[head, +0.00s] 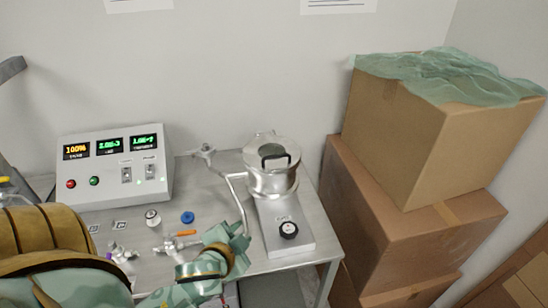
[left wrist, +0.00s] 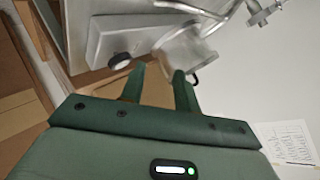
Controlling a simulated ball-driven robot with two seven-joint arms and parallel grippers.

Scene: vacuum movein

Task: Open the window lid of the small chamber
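The small chamber (head: 270,183) is a shiny metal cylinder on a grey base at the right end of the table. Its round window lid (head: 263,146) lies flat on top, with a black handle (head: 286,154) across it. My left gripper (head: 238,236) is in front and to the left of the chamber, apart from the lid. In the left wrist view its two green fingers (left wrist: 158,82) are spread with nothing between them. The chamber (left wrist: 183,55) shows beyond the fingers there, partly hidden by one of them. My right gripper is not in view.
A control box (head: 115,165) with lit displays stands on the table's left. A pipe (head: 236,190) bends beside the chamber, and a black knob (head: 288,230) sits on its base. Small fittings (head: 152,217) lie on the table. Stacked cardboard boxes (head: 410,215) stand close on the right.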

